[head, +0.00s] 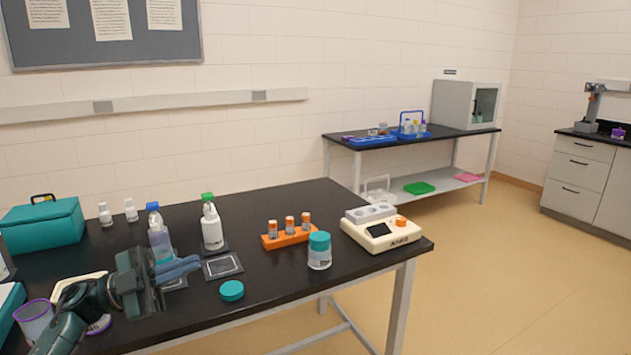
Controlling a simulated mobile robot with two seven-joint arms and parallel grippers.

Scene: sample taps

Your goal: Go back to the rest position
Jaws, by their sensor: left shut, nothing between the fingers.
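My left gripper (190,268) is shut and empty. Its arm comes in from the lower left, and the fingers point right above the black table (280,285). A blue-capped bottle (159,238) stands behind it, its lower part partly hidden. A green-capped white bottle (211,226) stands upright to the right of that. A teal lid (231,290) lies flat on the table to the right of the gripper. A jar with a teal cap (319,252) stands near the front edge. My right gripper is not in view.
An orange rack (274,240) holds orange-capped vials. A cream instrument (370,238) sits at the right end. A dark-framed square pad (222,265) lies near the gripper. A purple-rimmed cup (33,318) and a teal case (42,224) are at the left. Floor is clear to the right.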

